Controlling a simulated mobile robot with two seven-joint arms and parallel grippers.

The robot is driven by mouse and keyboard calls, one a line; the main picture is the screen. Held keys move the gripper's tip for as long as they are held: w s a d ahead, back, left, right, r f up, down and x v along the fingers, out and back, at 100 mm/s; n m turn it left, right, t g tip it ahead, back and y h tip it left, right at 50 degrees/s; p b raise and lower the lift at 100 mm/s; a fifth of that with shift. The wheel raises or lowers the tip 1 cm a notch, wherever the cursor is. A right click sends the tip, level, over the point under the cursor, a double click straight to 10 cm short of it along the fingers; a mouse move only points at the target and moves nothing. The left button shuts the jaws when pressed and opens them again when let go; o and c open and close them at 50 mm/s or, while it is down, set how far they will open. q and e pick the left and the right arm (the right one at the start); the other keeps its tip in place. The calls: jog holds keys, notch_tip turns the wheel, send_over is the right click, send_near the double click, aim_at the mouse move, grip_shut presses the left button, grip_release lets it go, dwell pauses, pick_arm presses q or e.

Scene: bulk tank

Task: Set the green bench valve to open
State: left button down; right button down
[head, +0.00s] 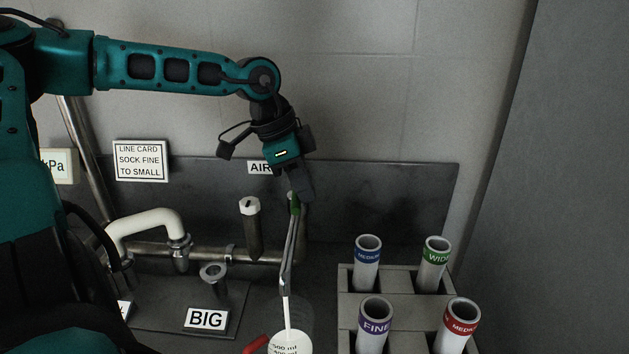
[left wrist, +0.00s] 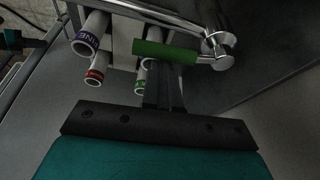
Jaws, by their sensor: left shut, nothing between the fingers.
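The green bench valve handle (head: 295,205) shows beside my left gripper in the head view, at the top of slim chrome pipes. In the left wrist view the green handle (left wrist: 165,52) is a bar reaching left from a chrome fitting (left wrist: 220,48). My left gripper (head: 305,192) points down, shut and empty, with its fingers at the handle. In the wrist view its fingertips (left wrist: 162,72) are right against or just short of the handle; I cannot tell if they touch. The gripper hides part of the handle in the head view. My right gripper is not in view.
A grey rack (head: 400,280) holds several labelled tubes at the right. A white vessel with millilitre marks (head: 289,345) stands below the chrome pipes, near a red piece (head: 256,344). A white bent pipe (head: 145,221) and a BIG sign (head: 206,319) are at the left.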

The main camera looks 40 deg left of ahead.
pick_arm(q)
jog(key=shift+s+f+m, duration=0.1)
jog(key=shift+s+m, duration=0.05)
jog(key=shift+m, duration=0.15)
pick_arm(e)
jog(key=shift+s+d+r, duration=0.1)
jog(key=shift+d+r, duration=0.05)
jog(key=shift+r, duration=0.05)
